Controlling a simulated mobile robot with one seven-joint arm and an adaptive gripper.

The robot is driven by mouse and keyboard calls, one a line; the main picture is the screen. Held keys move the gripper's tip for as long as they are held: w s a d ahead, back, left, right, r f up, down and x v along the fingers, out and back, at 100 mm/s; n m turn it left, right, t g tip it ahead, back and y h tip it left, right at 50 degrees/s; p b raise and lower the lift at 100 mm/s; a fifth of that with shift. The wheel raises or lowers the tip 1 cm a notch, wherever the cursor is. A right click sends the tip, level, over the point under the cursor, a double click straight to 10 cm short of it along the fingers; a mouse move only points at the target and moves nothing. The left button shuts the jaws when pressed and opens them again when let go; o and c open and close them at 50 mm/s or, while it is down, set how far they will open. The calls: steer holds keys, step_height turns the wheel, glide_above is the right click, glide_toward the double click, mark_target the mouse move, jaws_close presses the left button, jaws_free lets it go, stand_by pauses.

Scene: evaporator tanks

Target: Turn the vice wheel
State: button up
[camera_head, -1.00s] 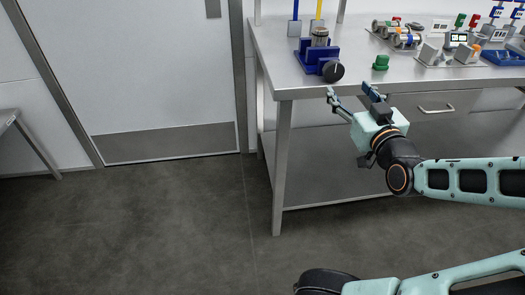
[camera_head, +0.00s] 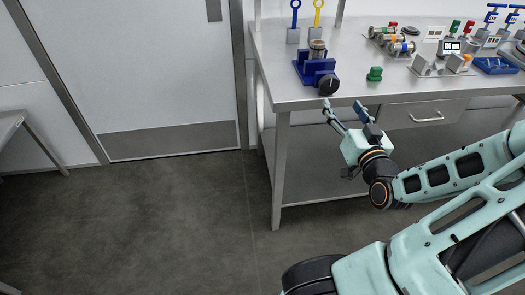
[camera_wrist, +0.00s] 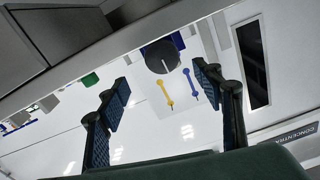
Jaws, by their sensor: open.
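The blue vice (camera_head: 316,68) stands at the front left corner of the steel table. Its black round wheel (camera_head: 329,85) faces the table's front edge and carries a pale line. A metal cylinder (camera_head: 317,49) is at the vice's top. My gripper (camera_head: 341,104) is in front of the table edge, just below and right of the wheel, apart from it. Its two fingers are spread with nothing between them. In the wrist view the wheel (camera_wrist: 160,57) shows beyond and between the open fingertips (camera_wrist: 160,82); it hides most of the vice there.
The steel table (camera_head: 390,80) has a drawer (camera_head: 425,116) under its front edge, right of my gripper. A green block (camera_head: 375,73) sits right of the vice. Blue (camera_head: 295,15) and yellow (camera_head: 317,12) ring-topped tools stand behind. Several fixtures fill the table's right side.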

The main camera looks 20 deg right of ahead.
steer(key=shift+s+a+r+p, duration=0.2)
steer(key=shift+s+a+p, duration=0.1)
steer(key=shift+p, duration=1.2)
